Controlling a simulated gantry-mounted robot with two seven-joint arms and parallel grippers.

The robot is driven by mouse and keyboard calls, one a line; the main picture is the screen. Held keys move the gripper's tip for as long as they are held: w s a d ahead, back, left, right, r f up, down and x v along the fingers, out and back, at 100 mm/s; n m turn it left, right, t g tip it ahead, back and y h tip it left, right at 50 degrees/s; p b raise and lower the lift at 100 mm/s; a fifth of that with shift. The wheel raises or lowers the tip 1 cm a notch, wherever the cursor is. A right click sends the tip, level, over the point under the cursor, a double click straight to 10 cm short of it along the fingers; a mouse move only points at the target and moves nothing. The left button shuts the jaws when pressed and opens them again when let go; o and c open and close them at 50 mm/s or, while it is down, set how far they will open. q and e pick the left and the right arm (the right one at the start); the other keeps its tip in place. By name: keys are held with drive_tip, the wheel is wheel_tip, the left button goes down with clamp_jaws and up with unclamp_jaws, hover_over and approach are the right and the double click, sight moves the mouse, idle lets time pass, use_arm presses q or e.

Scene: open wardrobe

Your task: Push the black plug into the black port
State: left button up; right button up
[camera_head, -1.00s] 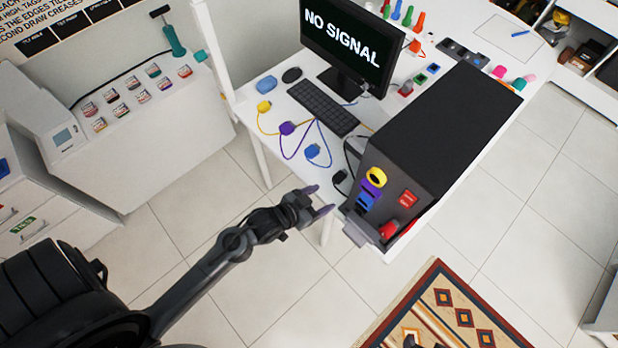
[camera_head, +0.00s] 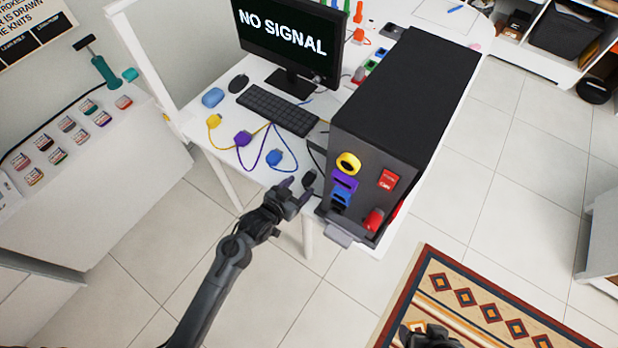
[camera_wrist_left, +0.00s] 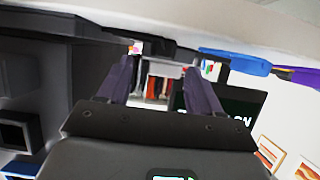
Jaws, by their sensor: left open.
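The black plug (camera_head: 309,178) lies on the white desk close to its front edge, beside the computer case; its cable runs back along the case. The black port (camera_head: 338,206) is the lowest in the column of coloured ports on the case front, under the blue one. My left gripper (camera_head: 299,189) is open and empty at the desk edge, with its fingertips close to the plug; I cannot tell whether they touch it. In the left wrist view a dark shape, probably the black plug (camera_wrist_left: 160,47), is just beyond the open fingers. My right gripper (camera_head: 430,338) is partly visible at the bottom edge.
Blue (camera_head: 274,158), purple (camera_head: 243,138) and yellow (camera_head: 214,120) plugs lie left. A keyboard (camera_head: 277,110) is behind.

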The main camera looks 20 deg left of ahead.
sight(309, 176)
use_arm(q)
drive_tip(key=shift+r+x, duration=0.2)
drive_tip(key=shift+x, duration=2.35)
drive_tip(key=shift+w+a, duration=0.1)
drive_tip(key=c, duration=1.1)
drive_tip(key=shift+o, duration=0.2)
drive_tip(key=shift+r, duration=0.1)
